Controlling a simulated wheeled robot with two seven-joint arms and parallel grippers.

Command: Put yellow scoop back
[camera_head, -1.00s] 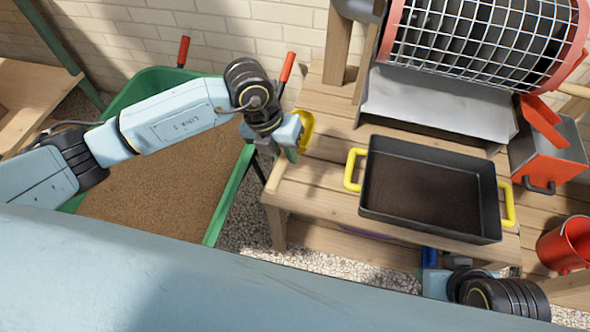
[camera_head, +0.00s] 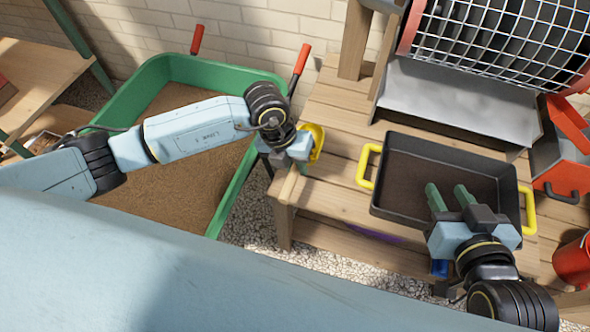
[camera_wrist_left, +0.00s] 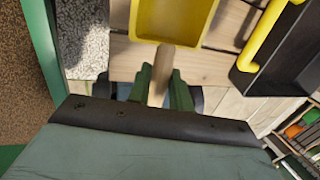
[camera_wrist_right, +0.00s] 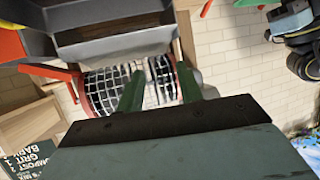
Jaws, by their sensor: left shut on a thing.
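The yellow scoop (camera_head: 316,143) is at the left edge of the wooden bench, partly hidden by my left gripper (camera_head: 300,158) in the head view. The left wrist view shows its yellow pan (camera_wrist_left: 172,22) and its pale wooden handle (camera_wrist_left: 159,75). My left gripper (camera_wrist_left: 162,88) is shut on that handle. Whether the pan touches the bench top is unclear. My right gripper (camera_head: 448,196) is over the black tray (camera_head: 385,205), its green fingers apart with nothing between them; the fingers also show apart in the right wrist view (camera_wrist_right: 158,90).
A green wheelbarrow (camera_head: 150,77) of brown material stands left of the bench (camera_head: 325,185). A mesh drum (camera_head: 500,45) with a grey chute (camera_head: 450,100) stands behind the tray. A red bucket (camera_head: 574,262) is at the right. Bare bench planks lie left of the tray.

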